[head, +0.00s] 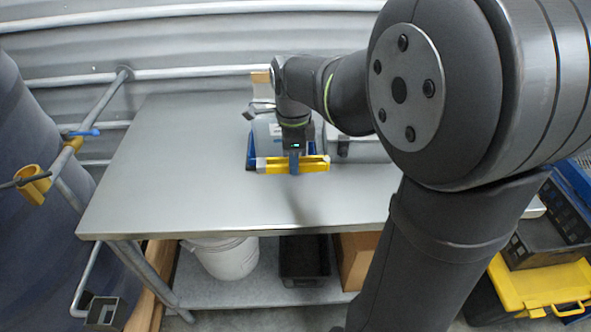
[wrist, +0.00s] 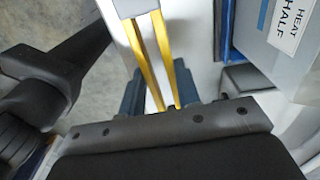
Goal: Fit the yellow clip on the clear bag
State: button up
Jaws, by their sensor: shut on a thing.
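The yellow clip (head: 315,164) is a long bar lying crosswise over the table in the head view. My gripper (head: 294,162) points down and is shut on it near its middle. In the wrist view the clip (wrist: 147,63) shows as two yellow arms with a pale strip between them, set between my blue fingers (wrist: 157,92). A pale, see-through body, seemingly the clear bag (head: 264,131), stands just behind the clip, partly hidden by my gripper. I cannot tell whether clip and bag touch.
The steel table (head: 165,165) is clear at left and front. A blue holder (head: 252,150) is around the pale body. A grey box (head: 360,148) stands to the right. A white bucket (head: 226,259) and black bin (head: 304,262) are on the lower shelf.

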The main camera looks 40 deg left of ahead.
jog(key=w+a+r, duration=0.3)
jog(key=a+r, duration=0.1)
jog(key=r, duration=0.2)
jog(key=w+a+r, duration=0.4)
jog(key=a+r, duration=0.1)
jog(key=r, duration=0.1)
jog(key=w+a+r, duration=0.3)
jog(key=a+r, duration=0.2)
jog(key=r, duration=0.2)
jog(key=shift+w+a, duration=0.15)
jog(key=shift+w, duration=0.2)
jog(key=shift+a+f, duration=0.1)
jog(key=shift+f, duration=0.05)
jog(key=shift+f, duration=2.75)
jog(key=shift+f, duration=0.1)
jog(key=shift+f, duration=2.25)
jog(key=shift+f, duration=0.1)
jog(key=o, duration=0.8)
